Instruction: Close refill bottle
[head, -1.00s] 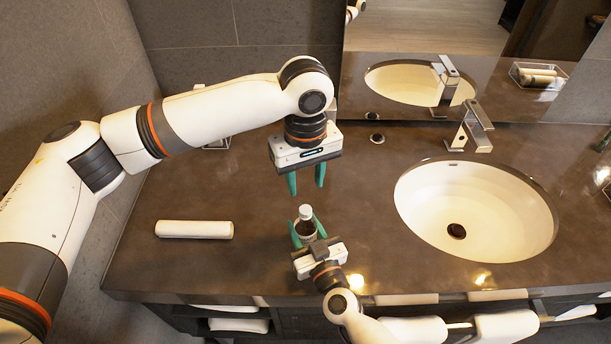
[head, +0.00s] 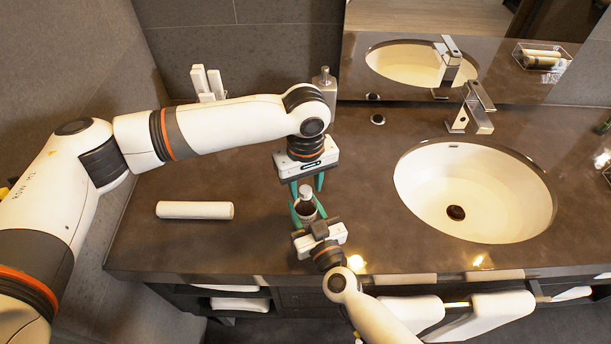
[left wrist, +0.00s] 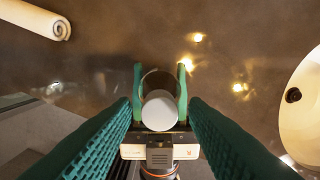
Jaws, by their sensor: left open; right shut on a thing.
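The refill bottle (head: 306,211) is a small dark bottle with a pale round cap (head: 305,190) at its top, seen at the counter's front middle. My right gripper (head: 305,212) is shut around the bottle's body from the front. My left gripper (head: 306,188) points down from above, open, with a finger on either side of the cap. In the left wrist view the white cap (left wrist: 159,111) sits between the left gripper's green fingers, with gaps on both sides. The cap hides part of the bottle (left wrist: 158,82). I cannot tell whether the cap is tight.
A rolled white towel (head: 195,210) lies to the left on the dark counter (head: 250,245). A sink (head: 475,190) with a faucet (head: 472,108) is at right. A grey dispenser (head: 325,90) and white items (head: 208,82) stand behind my left arm. Towels hang along the front edge.

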